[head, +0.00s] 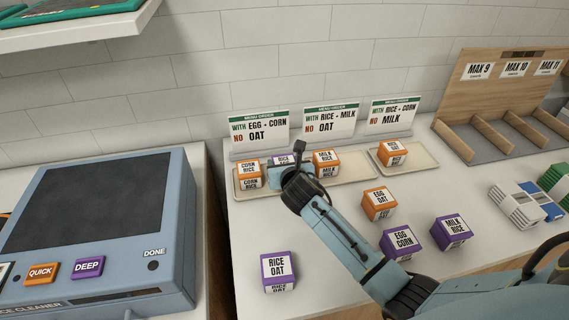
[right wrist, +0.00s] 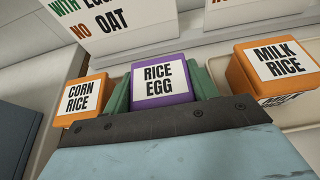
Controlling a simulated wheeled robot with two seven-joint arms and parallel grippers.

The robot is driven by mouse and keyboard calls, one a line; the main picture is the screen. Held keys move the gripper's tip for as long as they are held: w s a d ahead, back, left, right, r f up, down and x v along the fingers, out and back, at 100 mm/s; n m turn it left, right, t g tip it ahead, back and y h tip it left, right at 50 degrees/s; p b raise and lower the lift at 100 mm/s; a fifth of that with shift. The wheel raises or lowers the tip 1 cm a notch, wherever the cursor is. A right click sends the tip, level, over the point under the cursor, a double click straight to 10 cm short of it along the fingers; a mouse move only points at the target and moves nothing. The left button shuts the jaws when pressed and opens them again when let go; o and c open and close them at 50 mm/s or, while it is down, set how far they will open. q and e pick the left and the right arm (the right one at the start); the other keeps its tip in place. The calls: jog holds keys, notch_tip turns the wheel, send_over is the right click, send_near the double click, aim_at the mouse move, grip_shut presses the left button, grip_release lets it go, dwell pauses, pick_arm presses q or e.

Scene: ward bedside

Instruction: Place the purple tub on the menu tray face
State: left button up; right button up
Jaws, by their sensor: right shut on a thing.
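My right gripper (head: 287,172) is shut on a purple tub (right wrist: 165,85) labelled RICE EGG, with a green finger on each side of it in the right wrist view. In the head view, only part of this purple tub (head: 284,159) shows past my gripper. It is at the left menu tray (head: 242,193), between an orange CORN RICE tub (head: 249,176) and an orange MILK RICE tub (head: 326,163). Its underside is hidden, so I cannot tell whether it touches the tray. My left gripper is not in view.
Menu cards (head: 260,131) stand behind the trays. A right tray (head: 424,160) holds an orange tub. Loose purple tubs (head: 279,266) and an orange EGG OAT tub (head: 379,203) stand in front. A blue cleaner (head: 100,220) is left, a wooden rack (head: 490,100) right.

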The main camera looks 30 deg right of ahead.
jog(key=o, duration=1.1)
jog(key=shift+f, duration=0.15)
jog(key=shift+r, duration=0.2)
jog(key=shift+s+r, duration=0.1)
jog(key=shift+s, duration=0.15)
jog(key=p+v, duration=0.2)
jog(key=v, duration=0.9)
jog(key=shift+s+r, duration=0.2)
